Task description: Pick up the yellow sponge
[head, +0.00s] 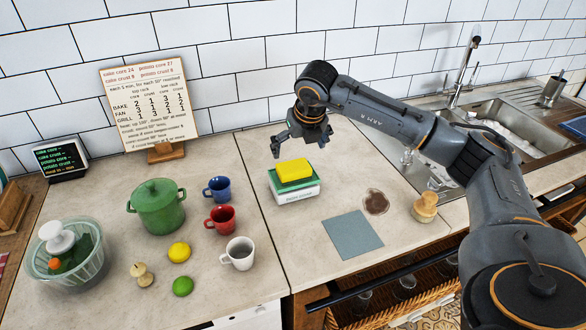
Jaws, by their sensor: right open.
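A yellow sponge (294,170) lies on top of a white and green box (295,190) on the counter, near the middle of the head view. My right gripper (298,149) is open and empty. It is above and just behind the sponge in the picture, with its fingers pointing down. It appears apart from the sponge. My left gripper is not in view.
A blue mug (217,189), red mug (220,219) and white mug (239,254) stand left. A sink (500,130) is at right.

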